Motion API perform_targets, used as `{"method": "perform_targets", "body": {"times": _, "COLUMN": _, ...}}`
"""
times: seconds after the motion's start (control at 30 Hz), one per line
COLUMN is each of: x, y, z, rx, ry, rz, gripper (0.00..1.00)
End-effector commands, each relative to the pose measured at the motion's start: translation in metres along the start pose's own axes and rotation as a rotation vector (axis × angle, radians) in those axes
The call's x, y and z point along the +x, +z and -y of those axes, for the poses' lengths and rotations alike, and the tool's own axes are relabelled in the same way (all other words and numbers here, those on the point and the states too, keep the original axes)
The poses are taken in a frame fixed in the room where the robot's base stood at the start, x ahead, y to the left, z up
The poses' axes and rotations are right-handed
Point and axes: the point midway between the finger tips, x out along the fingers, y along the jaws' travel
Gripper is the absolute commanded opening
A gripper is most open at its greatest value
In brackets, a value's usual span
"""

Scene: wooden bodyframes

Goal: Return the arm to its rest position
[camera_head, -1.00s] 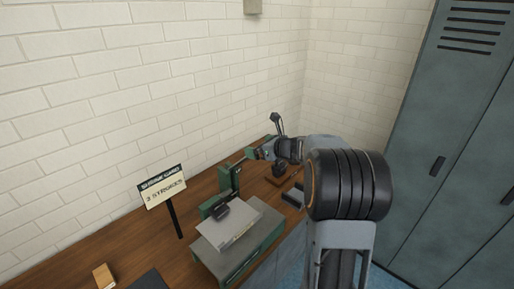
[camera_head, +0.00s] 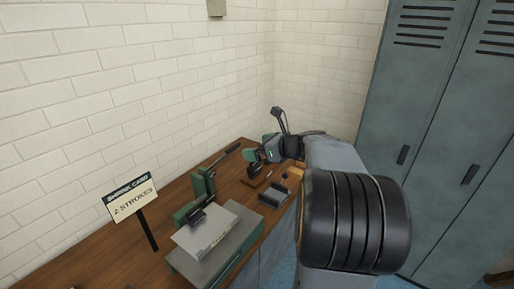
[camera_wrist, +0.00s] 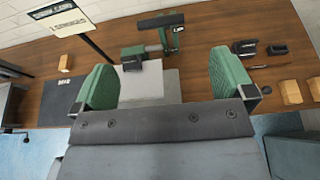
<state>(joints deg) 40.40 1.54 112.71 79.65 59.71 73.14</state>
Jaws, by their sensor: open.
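My arm reaches out over the wooden bench (camera_head: 120,262) from the lower right of the head view. My gripper (camera_head: 263,149) is at its far end, above the back part of the bench. In the wrist view its two green finger pads stand wide apart with nothing between them, so my gripper (camera_wrist: 165,80) is open and empty. The green press (camera_head: 203,190) stands on the bench, and a pale sheet (camera_head: 207,234) lies at its front. The press also shows beyond the fingers in the wrist view (camera_wrist: 163,38).
A sign (camera_head: 131,198) reading "2 STROKES" stands left of the press. A dark tray-like block (camera_head: 273,196) lies right of it. Wooden blocks (camera_wrist: 291,91) and a dark mat (camera_wrist: 62,98) also lie on the bench. Blue-grey lockers (camera_head: 440,130) stand at right, brick walls behind.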

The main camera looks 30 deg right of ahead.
Motion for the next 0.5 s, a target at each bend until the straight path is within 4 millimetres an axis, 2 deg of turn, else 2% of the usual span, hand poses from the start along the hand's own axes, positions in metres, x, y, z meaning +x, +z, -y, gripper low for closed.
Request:
{"method": "perform_targets", "body": {"times": 0.37, "x": 0.0003, "y": 0.0001, "z": 0.0002, "rx": -0.003, "ry": -0.001, "rz": 0.0, "gripper": 1.0}}
{"method": "perform_targets", "body": {"times": 0.5, "x": 0.0003, "y": -0.0024, "z": 0.0005, "rx": -0.109, "ry": -0.002, "rz": -0.013, "gripper": 1.0}}
